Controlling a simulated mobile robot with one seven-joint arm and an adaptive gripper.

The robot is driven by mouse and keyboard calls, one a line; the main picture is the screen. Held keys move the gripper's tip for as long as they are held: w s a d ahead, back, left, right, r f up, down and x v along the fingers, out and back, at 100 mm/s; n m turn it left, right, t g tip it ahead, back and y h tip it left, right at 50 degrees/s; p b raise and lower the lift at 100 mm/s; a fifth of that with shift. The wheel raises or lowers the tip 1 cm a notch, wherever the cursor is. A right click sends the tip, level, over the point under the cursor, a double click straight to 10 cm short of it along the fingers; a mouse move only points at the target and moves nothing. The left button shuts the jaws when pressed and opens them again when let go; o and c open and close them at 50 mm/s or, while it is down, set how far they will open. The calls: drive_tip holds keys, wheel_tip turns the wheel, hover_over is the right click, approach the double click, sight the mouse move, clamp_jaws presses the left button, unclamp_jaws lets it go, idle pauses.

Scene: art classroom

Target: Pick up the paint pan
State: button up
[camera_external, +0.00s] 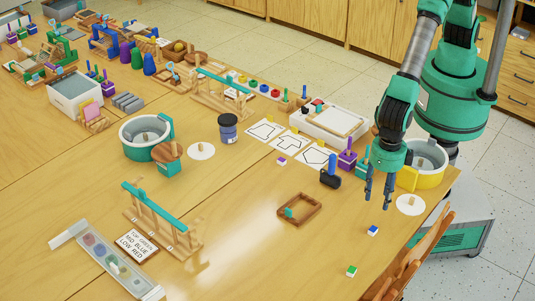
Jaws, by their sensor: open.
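Small white blocks with coloured tops, which look like paint pans, lie apart on the table: a blue-topped one (373,230) near the right edge, a green-topped one (351,270) nearer the front, and a purple-topped one (282,160) by the outline cards. I cannot tell which one the task names. My gripper (377,192) points down, open and empty, above the right side of the table. In the picture its fingertips are just above the blue-topped pan; the exact height is unclear.
A wooden frame (299,209) and a dark blue-handled tool (330,174) are left of my gripper. A yellow round tub (425,168) and a white disc (410,204) are right. A chair (412,262) stands at the right edge. A clear-lidded tray (105,262) and a lettered card (136,243) lie front left.

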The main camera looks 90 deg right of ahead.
drive_tip(key=shift+f, duration=0.1)
drive_tip(key=b, duration=0.1)
hover_over(373, 229)
drive_tip(key=shift+f, duration=4.2)
drive_tip(key=shift+f+b, duration=0.7)
drive_tip(key=shift+f, duration=1.9)
drive_tip(key=shift+c, duration=0.3)
drive_tip(key=c, duration=0.9)
